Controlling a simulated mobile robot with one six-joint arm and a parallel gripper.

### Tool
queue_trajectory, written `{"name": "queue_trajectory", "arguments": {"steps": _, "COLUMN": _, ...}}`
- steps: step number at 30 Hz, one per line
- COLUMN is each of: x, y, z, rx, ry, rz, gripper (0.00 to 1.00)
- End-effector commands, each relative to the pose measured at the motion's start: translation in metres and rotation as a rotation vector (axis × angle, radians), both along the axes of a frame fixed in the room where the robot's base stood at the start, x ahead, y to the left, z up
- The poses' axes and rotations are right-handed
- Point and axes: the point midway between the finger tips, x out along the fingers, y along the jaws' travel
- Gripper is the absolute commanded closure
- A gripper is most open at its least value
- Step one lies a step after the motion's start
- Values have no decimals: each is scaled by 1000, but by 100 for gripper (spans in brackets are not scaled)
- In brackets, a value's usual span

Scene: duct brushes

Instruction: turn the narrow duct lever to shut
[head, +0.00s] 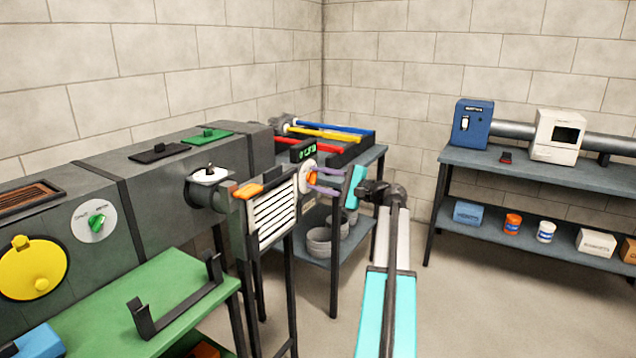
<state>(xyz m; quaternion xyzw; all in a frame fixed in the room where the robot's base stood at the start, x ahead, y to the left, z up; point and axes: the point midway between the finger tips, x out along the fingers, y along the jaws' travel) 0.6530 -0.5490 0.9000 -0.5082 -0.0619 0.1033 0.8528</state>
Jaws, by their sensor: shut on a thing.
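The narrow duct lever is a small orange handle (312,177) on a white round dial (307,164). It sits at the right end of the duct, past the slatted grille, in the head view. My gripper (314,178) reaches in from the right with two purple fingers, one above and one below the orange handle. It is shut on the handle. The dial's markings are too small to read, and the fingers partly cover the dial, so I cannot tell the lever's exact setting.
A white slatted grille (272,212) and an orange block (248,190) are left of the lever. A small box with green lights (303,150) is just above. A green-topped bench (165,290) stands front left. A shelf (540,180) stands right; the floor between is open.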

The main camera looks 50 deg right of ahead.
Motion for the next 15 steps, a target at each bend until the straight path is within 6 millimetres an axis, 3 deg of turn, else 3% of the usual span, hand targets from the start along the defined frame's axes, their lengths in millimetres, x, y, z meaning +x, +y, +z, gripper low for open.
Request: {"name": "queue_trajectory", "arguments": {"steps": 15, "x": -1, "y": 0, "z": -7, "rx": -472, "ry": -114, "rz": 1, "gripper": 86}}
